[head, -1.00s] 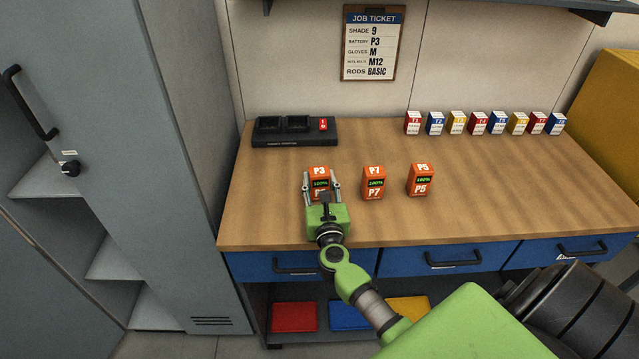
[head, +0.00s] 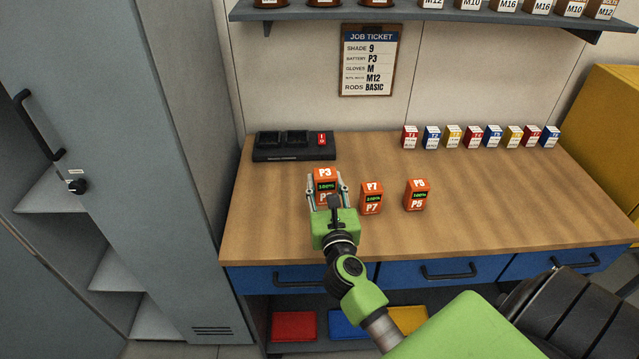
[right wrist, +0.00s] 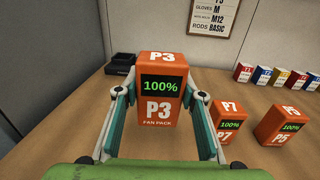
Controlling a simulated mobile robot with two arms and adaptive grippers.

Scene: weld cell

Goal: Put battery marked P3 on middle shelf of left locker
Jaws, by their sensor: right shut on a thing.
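The orange battery marked P3 (head: 325,181) is held between the fingers of my right gripper (head: 327,190), near the left part of the bench. In the right wrist view the P3 battery (right wrist: 159,90) is upright, with its "P3" label and a green 100% display facing the camera. The fingers press on its two sides. It looks a little above the bench top. The left locker (head: 110,130) stands at the left with a dark handle and knob on its door. Pale shelves (head: 118,268) show at its left, partly hidden. My left gripper is out of view.
Batteries P7 (head: 371,198) and P5 (head: 416,195) stand on the bench (head: 480,215) to the right. A black charger (head: 294,147) lies behind. Several small coloured boxes (head: 480,137) line the back. A shelf (head: 430,16) hangs above.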

